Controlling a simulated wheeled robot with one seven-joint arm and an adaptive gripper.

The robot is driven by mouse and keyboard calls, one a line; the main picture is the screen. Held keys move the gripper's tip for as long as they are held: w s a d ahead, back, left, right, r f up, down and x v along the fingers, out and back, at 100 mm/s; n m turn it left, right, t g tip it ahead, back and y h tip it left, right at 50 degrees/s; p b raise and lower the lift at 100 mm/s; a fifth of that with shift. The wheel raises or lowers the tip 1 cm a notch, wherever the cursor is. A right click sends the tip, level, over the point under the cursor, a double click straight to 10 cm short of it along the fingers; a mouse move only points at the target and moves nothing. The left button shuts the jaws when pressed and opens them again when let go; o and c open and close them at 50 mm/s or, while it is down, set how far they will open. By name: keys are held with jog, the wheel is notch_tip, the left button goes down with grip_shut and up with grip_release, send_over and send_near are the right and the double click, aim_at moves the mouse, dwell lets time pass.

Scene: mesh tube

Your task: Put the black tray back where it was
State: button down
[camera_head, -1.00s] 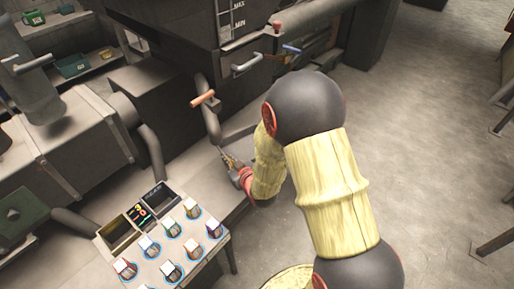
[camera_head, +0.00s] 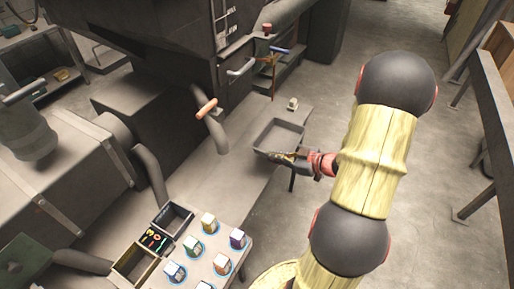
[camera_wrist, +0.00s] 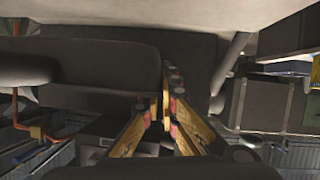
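The black tray (camera_head: 279,137) is a shallow rectangular dark tray over the far right end of the long grey bench in the head view. My gripper (camera_head: 276,154) is at its near wall, pointing left along it. In the wrist view my gripper's fingers (camera_wrist: 167,105) come together at the tips, with a dark flat surface beside them that seems to be the tray. The fingers look closed on the tray's wall, whose grip point is partly hidden. Whether the tray touches the bench or is just above it I cannot tell.
A small pale object (camera_head: 292,104) stands on the bench (camera_head: 225,165) just beyond the tray. The dark machine with an orange-handled lever (camera_head: 207,108) rises behind. A panel with several coloured cubes (camera_head: 205,250) is at the near left. Open floor lies to the right.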

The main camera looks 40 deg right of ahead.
aim_at(265, 150)
jog(key=shift+s+d+f, duration=0.15)
jog(key=shift+s+d, duration=0.1)
jog(key=shift+s, duration=0.4)
jog(key=w+f+b, duration=0.1)
jog(key=w, duration=0.1)
jog(key=w+f, duration=0.1)
jog(key=w, duration=0.2)
jog(key=w+d+f+b, duration=0.1)
jog(key=w+f, duration=0.1)
jog(key=shift+w+b, duration=0.3)
jog(key=shift+w, duration=0.1)
jog(key=w+f, duration=0.1)
jog(key=w+f+b, duration=0.1)
jog(key=w+f, duration=0.3)
jog(key=shift+d+b, duration=0.4)
jog(key=shift+w+f, duration=0.2)
jog(key=shift+f, duration=0.1)
jog(key=shift+w+f+b, duration=0.2)
jog(key=shift+f+b, duration=0.7)
jog(key=shift+f, duration=0.75)
jog(key=shift+f, duration=0.1)
jog(key=c, duration=2.6)
grip_release()
jog(key=shift+f, duration=0.1)
jog(key=o, duration=0.5)
jog(key=shift+o, duration=0.3)
